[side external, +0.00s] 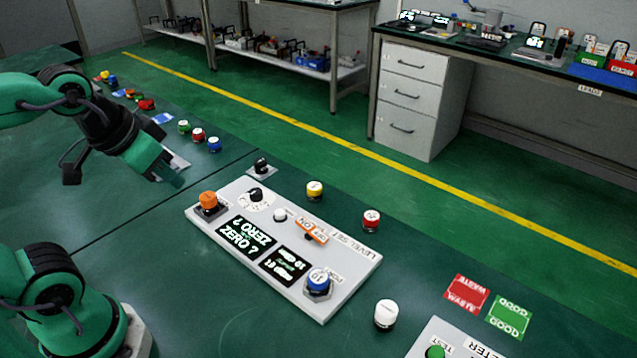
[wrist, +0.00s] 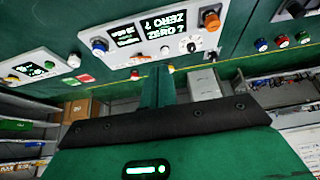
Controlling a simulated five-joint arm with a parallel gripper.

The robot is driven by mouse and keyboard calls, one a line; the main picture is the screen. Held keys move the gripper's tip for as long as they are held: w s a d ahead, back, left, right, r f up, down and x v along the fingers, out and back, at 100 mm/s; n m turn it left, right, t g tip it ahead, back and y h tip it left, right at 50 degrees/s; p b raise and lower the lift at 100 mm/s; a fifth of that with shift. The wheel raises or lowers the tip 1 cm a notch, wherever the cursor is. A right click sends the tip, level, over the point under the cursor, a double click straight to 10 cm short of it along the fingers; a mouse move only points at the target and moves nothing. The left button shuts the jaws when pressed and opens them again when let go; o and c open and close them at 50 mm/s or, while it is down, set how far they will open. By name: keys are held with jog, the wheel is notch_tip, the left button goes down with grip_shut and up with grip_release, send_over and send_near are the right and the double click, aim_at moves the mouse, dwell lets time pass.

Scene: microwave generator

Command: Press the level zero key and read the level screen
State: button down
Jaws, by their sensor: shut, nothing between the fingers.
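The white level-set panel (side external: 350,262) lies on the green table. It carries two dark screens: the larger (side external: 247,238) shows large white text that looks like "ZERO ?", and the smaller (side external: 285,267) shows small text I cannot read fully. An orange button (side external: 208,199) sits at its left corner, a blue button (side external: 318,279) at its near right end, and a small white button (side external: 280,215) beside a black dial (side external: 256,195). Which one is the zero key is too small to tell. My gripper (side external: 176,180) is shut and empty, above the table, left of the panel and apart from it. The wrist view shows its fingers (wrist: 157,90) below the larger screen (wrist: 160,50).
Yellow (side external: 314,190), red (side external: 371,219) and white (side external: 386,315) buttons stand loose around the panel. Another panel (side external: 440,345) is at the front right, near red (side external: 466,294) and green (side external: 510,317) cards. More buttons line the table's far left edge.

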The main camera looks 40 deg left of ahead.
jog(key=shift+w, duration=0.15)
dwell(0.4)
jog(key=m+t, duration=0.4)
jog(key=m, duration=0.4)
send_over(276, 215)
notch_tip(276, 215, down, 10)
jog(key=shift+f, duration=0.25)
jog(key=shift+f, duration=0.2)
jog(key=shift+f, duration=4.2)
